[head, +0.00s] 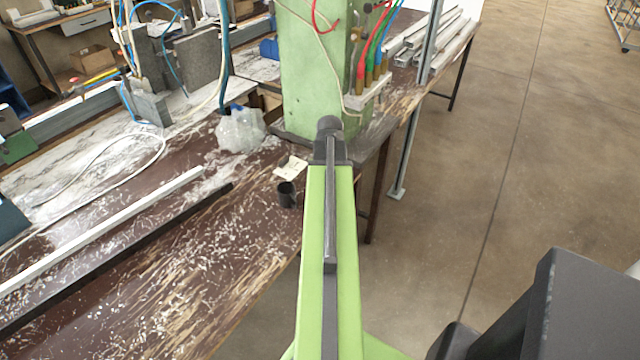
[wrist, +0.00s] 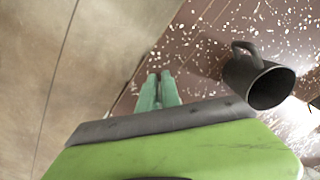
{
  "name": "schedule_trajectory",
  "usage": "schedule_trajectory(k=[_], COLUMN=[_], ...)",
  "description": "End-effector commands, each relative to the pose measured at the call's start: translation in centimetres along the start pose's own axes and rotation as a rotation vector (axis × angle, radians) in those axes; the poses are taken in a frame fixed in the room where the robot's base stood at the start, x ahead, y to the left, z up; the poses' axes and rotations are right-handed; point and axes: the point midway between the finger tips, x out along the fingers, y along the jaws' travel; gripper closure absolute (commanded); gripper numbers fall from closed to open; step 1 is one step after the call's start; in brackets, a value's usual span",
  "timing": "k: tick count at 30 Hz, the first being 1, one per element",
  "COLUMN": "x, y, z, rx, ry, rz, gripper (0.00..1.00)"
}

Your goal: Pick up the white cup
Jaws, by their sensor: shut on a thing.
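I see no white cup in either view. A dark grey or black cup (head: 287,194) stands on the bench near its right edge, left of my arm. In the wrist view this cup (wrist: 258,80) is to the right of my gripper, apart from it, with its handle at the upper left. My gripper (wrist: 160,74) shows in the wrist view as two green fingers close together near the bench edge. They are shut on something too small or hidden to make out. In the head view my arm hides the gripper.
The brown bench (head: 215,260) is strewn with pale shavings. Long white and dark profiles (head: 110,228) lie on the left. A clear plastic bag (head: 240,130), a paper label (head: 291,168) and a green machine column (head: 310,75) are beyond the cup. Open floor (head: 480,190) lies right.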

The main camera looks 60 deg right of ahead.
Motion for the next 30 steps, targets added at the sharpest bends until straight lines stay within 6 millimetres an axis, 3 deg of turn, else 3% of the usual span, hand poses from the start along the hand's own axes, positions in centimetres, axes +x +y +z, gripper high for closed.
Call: schedule_trajectory(k=[11, 20, 30], x=[-0.8, -5.3, -9.8], y=[0.0, 0.0, 4.7], z=[0.0, 0.1, 6.8], rx=[0.000, 0.001, 0.005], ry=[0.000, 0.000, 0.000], rz=[0.000, 0.000, 0.000], gripper=[1.00, 1.00, 1.00])
